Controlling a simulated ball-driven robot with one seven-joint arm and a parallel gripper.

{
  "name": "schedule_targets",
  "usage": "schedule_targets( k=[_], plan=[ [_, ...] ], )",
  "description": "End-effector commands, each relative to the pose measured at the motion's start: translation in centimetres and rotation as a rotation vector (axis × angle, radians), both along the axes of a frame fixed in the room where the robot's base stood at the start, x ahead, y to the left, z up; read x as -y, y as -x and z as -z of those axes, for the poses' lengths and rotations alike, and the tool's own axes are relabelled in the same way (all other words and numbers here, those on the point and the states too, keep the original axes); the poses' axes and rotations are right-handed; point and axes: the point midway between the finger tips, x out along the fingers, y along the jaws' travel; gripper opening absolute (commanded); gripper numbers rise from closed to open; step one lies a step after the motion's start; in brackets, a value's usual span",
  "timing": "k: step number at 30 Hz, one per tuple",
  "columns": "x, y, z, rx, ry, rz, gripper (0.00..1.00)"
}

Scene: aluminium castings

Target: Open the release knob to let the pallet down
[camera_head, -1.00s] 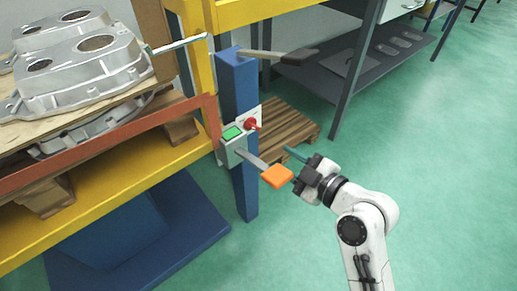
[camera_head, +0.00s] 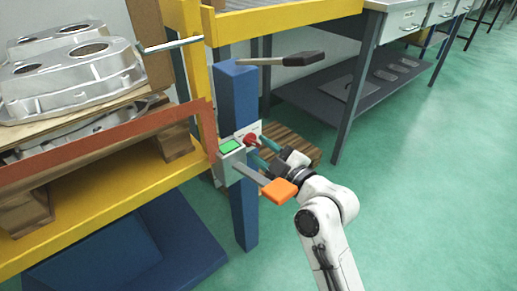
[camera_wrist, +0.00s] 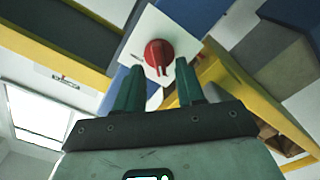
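The red release knob (camera_head: 250,139) sits on a white plate on the blue post (camera_head: 238,95), beside a grey box with a green face (camera_head: 229,147). In the wrist view the knob (camera_wrist: 158,53) is ahead of the fingers, between their lines. My gripper (camera_head: 264,152) is just right of the knob; its two green fingers stand apart and empty in the wrist view (camera_wrist: 160,85). I cannot tell in the head view whether a finger touches the knob. A wooden pallet (camera_head: 175,142) with aluminium castings (camera_head: 72,72) sits on the yellow frame at left.
An orange-ended lever (camera_head: 279,191) sticks out from the box, close below my gripper. A dark-handled lever (camera_head: 292,59) sticks out higher on the post. Green floor is clear at right.

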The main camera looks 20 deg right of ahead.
Motion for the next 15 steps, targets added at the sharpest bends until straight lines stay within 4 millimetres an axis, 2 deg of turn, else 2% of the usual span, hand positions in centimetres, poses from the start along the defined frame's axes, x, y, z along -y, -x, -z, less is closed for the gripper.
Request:
schedule_targets(
  k=[6,15],
  plan=[
    [-0.5,-1.6,0.0,0.0,0.001,-0.001,0.38],
    [-0.6,-1.7,0.0,0.0,0.001,0.001,0.38]
  ],
)
